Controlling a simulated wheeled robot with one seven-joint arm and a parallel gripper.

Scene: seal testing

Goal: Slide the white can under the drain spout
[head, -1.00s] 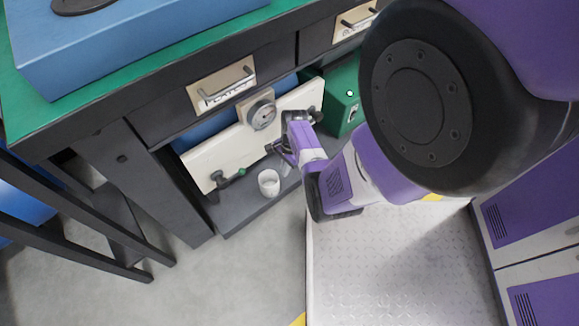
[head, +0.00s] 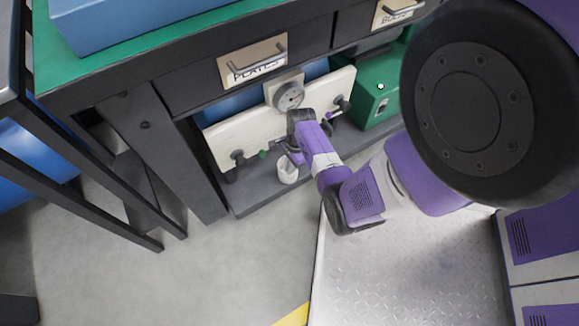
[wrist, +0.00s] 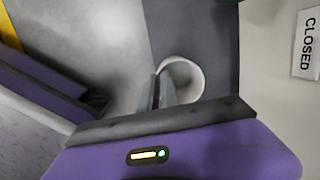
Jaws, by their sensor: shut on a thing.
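The white can (head: 288,173) stands upright and open-topped on the grey lower shelf (head: 255,200), in front of the cream panel. My gripper (head: 287,152) reaches down to it from the right. In the wrist view the can's round rim (wrist: 200,80) shows beyond my gripper (wrist: 161,90), whose narrow fingers are shut on the can's near wall. Two dark valve fittings sit low on the panel: one with a green tip (head: 238,160) left of the can, one with a purple part (head: 343,103) to its right. I cannot tell which is the drain spout.
The cream panel (head: 225,133) carries a round gauge (head: 289,96). A green box (head: 376,98) stands to the right on the shelf. Drawers overhang from above and a dark table leg (head: 185,165) stands left. A "CLOSED" label (wrist: 307,45) shows in the wrist view.

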